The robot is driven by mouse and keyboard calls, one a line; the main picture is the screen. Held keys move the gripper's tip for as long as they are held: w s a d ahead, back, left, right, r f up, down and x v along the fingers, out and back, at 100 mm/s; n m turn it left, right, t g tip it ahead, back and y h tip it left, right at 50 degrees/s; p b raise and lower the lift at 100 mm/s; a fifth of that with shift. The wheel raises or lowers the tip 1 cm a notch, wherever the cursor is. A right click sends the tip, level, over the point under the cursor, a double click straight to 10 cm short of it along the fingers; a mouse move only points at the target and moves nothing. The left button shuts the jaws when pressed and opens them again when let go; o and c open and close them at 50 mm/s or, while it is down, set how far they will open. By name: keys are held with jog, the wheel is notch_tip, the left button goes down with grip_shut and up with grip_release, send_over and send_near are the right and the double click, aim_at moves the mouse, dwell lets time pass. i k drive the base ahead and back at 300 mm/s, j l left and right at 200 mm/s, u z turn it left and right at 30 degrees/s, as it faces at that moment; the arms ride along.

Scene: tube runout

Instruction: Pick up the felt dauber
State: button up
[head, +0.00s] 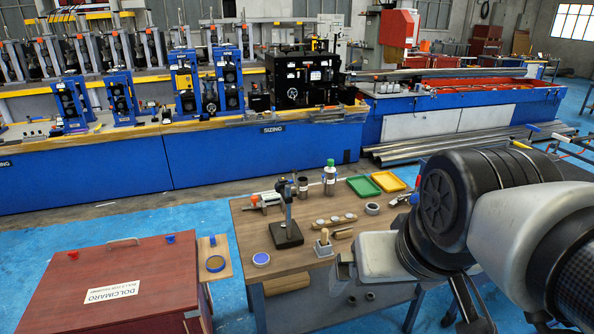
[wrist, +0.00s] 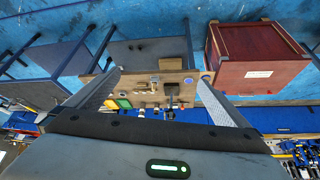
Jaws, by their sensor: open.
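A small wooden-handled piece, which looks like the felt dauber (head: 324,238), stands upright in a grey block-shaped holder (head: 323,250) near the front of the wooden bench (head: 245,229). Its lower end is hidden in the holder. In the wrist view the bench items are too small to pick it out surely. My gripper (wrist: 160,77) is open and empty, its two fingers spread wide, with the bench some way beyond them. In the head view my arm covers the bench's right part, and the fingertips are not clear there.
Close to the dauber are a black-based stand (head: 287,235), a wooden strip with round pieces (head: 334,221) and a blue-topped tin (head: 261,259). A red-brown chest (head: 95,285) is left.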

aim_at(324, 231)
jog(key=i+j, duration=0.1)
jog(key=i, duration=0.5)
jog(key=i+z, duration=0.1)
jog(key=i, duration=0.5)
